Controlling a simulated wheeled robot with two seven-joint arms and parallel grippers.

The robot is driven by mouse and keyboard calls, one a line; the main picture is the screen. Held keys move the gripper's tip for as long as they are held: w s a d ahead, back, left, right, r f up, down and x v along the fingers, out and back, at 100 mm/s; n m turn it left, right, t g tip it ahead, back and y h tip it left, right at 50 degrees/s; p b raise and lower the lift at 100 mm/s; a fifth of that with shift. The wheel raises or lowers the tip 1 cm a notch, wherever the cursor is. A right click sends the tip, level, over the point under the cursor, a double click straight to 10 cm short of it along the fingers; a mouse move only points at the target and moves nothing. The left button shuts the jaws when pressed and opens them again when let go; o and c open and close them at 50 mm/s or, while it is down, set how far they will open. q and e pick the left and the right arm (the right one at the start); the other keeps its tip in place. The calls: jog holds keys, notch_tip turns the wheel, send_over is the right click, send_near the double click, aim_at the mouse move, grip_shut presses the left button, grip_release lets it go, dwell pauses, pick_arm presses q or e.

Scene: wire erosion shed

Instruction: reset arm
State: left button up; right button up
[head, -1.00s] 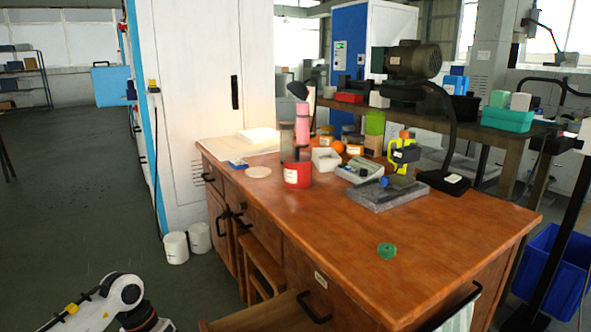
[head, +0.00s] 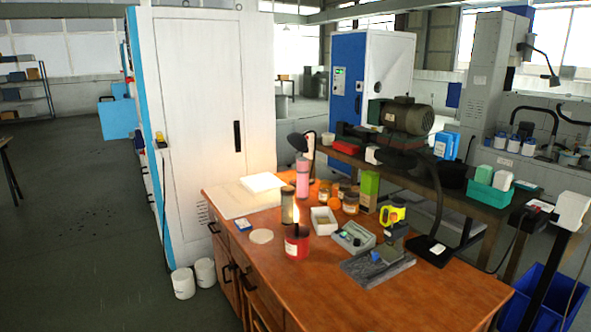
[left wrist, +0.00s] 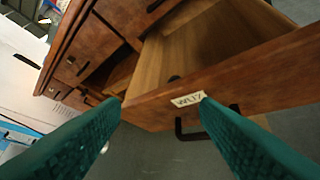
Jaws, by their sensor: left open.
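My left gripper (left wrist: 160,103) shows in the left wrist view as two teal fingers, wide apart with nothing between them. Past its fingertips is a wooden drawer (left wrist: 215,55), pulled out, with a small label and a dark handle on its front. I cannot tell whether the fingers touch the drawer. Neither gripper shows in the head view, and my right gripper is in no view.
The wooden desk (head: 440,295) carries a red can (head: 297,245) with a flame above it, a white box (head: 324,221), a grey slab (head: 378,268) and a lamp (head: 437,200). A white cabinet (head: 205,110) stands behind left. Open floor (head: 80,220) lies left.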

pick_arm(q)
jog(key=s+f+n+g+y+p, duration=0.2)
jog(key=s+n+g+p, duration=0.1)
jog(key=s, duration=1)
jog(key=s+a+f+n+g+y+p, duration=0.1)
jog(key=s+n+g+p, duration=0.3)
jog(key=s, duration=1)
jog(key=s+f+n+g+y+p, duration=0.2)
jog(key=s+n+g+y+p, duration=0.1)
jog(key=s, duration=1)
jog(key=shift+s+a+f+n+p, duration=0.2)
jog(key=shift+a+f+n+p, duration=0.2)
jog(key=shift+n+p, duration=0.55)
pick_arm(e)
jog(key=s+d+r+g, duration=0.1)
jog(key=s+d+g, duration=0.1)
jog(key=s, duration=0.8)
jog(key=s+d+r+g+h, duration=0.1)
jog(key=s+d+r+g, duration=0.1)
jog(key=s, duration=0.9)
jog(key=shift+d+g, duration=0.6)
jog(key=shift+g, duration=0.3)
